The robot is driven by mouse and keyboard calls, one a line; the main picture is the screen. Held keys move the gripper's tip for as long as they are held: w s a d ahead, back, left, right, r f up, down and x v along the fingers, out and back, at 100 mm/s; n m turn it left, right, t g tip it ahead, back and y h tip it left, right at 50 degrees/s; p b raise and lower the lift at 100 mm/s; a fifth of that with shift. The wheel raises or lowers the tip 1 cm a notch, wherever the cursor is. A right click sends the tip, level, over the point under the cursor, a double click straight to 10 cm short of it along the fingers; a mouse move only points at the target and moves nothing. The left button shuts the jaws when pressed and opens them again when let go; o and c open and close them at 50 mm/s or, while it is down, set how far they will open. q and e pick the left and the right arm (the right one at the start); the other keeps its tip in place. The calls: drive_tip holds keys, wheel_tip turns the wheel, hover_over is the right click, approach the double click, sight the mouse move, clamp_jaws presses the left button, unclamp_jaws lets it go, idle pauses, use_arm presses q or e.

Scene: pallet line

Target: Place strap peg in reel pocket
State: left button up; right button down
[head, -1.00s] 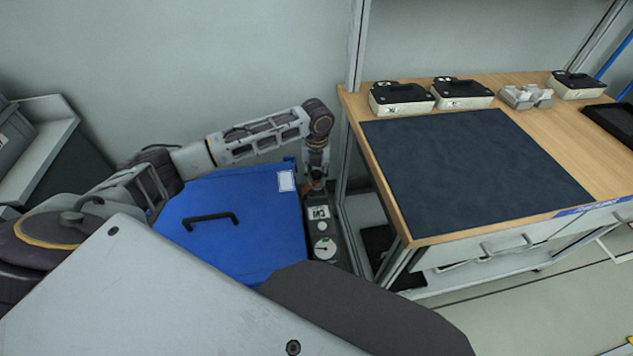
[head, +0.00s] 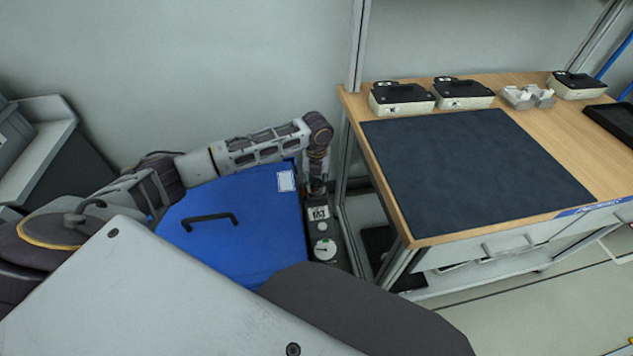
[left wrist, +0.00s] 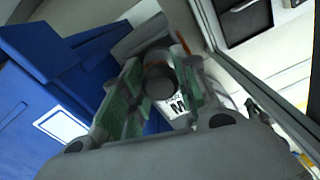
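My left gripper (head: 317,186) points down over the dark narrow panel beside the blue lidded box. In the left wrist view its two green-padded fingers (left wrist: 161,88) flank a dark round-ended cylinder (left wrist: 160,84), which looks like the strap peg. The pads appear to touch it on both sides. The peg's lower end is hidden. The dark panel (head: 324,268) carries a white label and round dials; the label also shows beyond the peg in the left wrist view (left wrist: 176,106). I cannot make out the reel pocket under the gripper. My right gripper is not in view.
The blue box lid (head: 250,245) with a black handle lies left of the panel. A wooden workbench (head: 525,115) with a dark mat (head: 470,165) stands right, behind a metal post (head: 357,45). Several black-topped cases (head: 400,97) line its back. The mat is clear.

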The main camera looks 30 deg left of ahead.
sight(317, 180)
use_arm(q)
drive_tip(key=o, duration=0.4)
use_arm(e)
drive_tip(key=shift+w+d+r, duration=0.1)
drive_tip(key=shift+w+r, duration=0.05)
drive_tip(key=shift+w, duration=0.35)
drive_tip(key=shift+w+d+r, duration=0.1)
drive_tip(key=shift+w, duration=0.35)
use_arm(q)
drive_tip(key=shift+r, duration=0.2)
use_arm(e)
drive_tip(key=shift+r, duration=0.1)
use_arm(q)
drive_tip(key=shift+r, duration=0.35)
wheel_tip(317, 180, up, 3)
drive_tip(key=shift+r+p, duration=0.1)
drive_tip(key=shift+p, duration=0.25)
wheel_tip(317, 180, up, 8)
drive_tip(key=p, duration=0.1)
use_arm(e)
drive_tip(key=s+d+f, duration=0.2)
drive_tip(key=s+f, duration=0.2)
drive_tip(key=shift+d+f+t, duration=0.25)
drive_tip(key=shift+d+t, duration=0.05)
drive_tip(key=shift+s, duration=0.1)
